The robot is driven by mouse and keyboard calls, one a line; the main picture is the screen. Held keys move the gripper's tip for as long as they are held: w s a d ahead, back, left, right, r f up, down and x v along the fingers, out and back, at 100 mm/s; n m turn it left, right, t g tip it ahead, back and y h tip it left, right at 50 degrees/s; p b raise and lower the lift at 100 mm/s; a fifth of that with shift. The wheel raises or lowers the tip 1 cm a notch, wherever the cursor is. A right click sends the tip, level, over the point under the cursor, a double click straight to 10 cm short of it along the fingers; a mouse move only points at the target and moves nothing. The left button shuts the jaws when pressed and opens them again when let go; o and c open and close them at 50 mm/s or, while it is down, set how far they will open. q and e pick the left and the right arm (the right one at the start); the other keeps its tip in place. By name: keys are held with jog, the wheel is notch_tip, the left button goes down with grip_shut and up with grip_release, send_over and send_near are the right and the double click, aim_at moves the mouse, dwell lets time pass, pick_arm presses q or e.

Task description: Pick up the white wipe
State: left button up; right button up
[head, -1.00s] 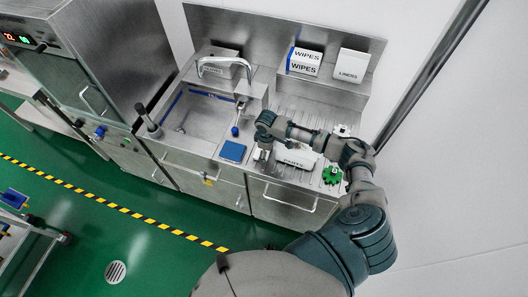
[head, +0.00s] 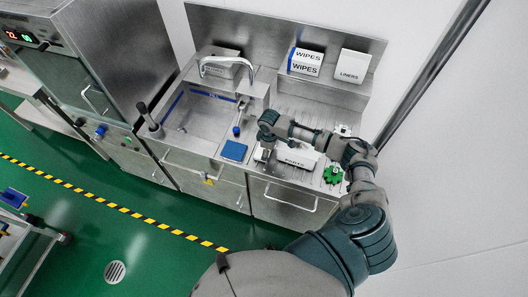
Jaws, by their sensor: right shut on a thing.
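My right arm comes in from the lower right, and its gripper (head: 264,156) points down at the counter just right of the blue pad. The gripper is shut on a small white thing, which I take to be the white wipe (head: 261,154). The fingers and wrist hide most of it, and I cannot tell whether it is clear of the counter. My left gripper is not in view.
A blue pad (head: 233,151) lies beside the sink (head: 196,111). A white parts box (head: 300,158) and a green gear-like part (head: 333,175) sit right of the gripper. Boxes marked WIPES (head: 305,62) and LINERS (head: 352,65) stand on the back shelf.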

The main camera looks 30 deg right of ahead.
jog(key=shift+w, duration=0.1)
jog(key=shift+c, duration=0.2)
jog(key=shift+d, duration=0.15)
jog(key=shift+c, duration=0.5)
jog(key=shift+w+r, duration=0.1)
jog(key=shift+r, duration=0.5)
jog(key=c, duration=0.5)
jog(key=shift+a+r, duration=0.2)
jog(key=shift+r, duration=0.8)
grip_shut()
jog(key=s+a+r+b, duration=0.1)
jog(key=s+a, duration=0.8)
jog(key=a, duration=0.4)
jog(key=shift+r, duration=0.35)
jog(key=c, duration=0.7)
grip_release()
jog(key=o, duration=1.5)
